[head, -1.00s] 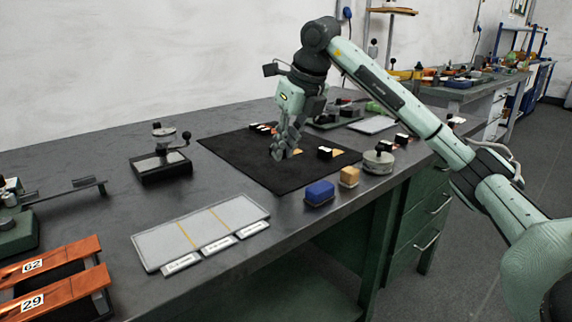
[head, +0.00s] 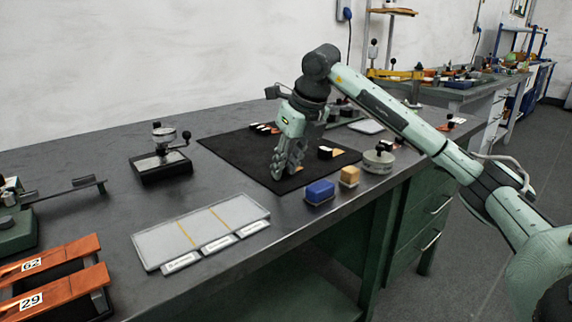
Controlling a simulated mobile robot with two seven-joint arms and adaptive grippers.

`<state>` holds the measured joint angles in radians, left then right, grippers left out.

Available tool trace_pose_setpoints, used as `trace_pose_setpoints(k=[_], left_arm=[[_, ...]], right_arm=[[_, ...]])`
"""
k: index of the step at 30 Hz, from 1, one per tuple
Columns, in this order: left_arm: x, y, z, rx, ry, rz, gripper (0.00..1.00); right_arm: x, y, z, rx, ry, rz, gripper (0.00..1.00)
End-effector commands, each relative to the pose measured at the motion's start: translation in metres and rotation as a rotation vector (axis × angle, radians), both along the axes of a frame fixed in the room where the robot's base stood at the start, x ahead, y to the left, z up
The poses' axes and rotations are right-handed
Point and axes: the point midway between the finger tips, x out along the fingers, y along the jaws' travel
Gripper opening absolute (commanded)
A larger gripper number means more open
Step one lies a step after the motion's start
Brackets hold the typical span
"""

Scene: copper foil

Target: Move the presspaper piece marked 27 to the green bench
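My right gripper (head: 284,176) points down over the black mat (head: 235,160), its fingertips low near the front part of the mat. The fingers look close together, but whether they are open, shut or holding something cannot be told. A small tan piece (head: 299,168) shows just beside the fingers, partly hidden by them. Another tan piece (head: 338,153) lies on the mat beside a black block with a white top (head: 325,152). No number 27 can be read on any piece. The near bench has a dark top (head: 95,165) and green drawers (head: 408,220). My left gripper is out of view.
A grey divided tray (head: 200,232), a black-based instrument (head: 160,165) and orange holders marked 62 and 29 (head: 60,280) lie left. Another bench stands back right.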

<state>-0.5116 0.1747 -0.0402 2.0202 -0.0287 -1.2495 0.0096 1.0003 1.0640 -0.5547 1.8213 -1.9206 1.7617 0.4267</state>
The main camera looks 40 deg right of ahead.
Motion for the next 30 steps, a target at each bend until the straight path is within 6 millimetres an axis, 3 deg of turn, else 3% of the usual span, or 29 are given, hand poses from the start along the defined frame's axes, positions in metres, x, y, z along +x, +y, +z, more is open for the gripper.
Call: trace_pose_setpoints(k=[14, 24, 30], left_arm=[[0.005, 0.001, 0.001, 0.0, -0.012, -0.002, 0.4], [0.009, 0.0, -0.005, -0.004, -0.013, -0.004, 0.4], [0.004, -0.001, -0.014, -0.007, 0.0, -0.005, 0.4]], right_arm=[[-0.002, 0.0, 0.01, 0.0, -0.003, 0.0, 0.35], [-0.028, -0.002, 0.076, 0.0, -0.005, 0.001, 0.35], [-0.04, -0.003, 0.104, 0.0, -0.003, 0.0, 0.35]])
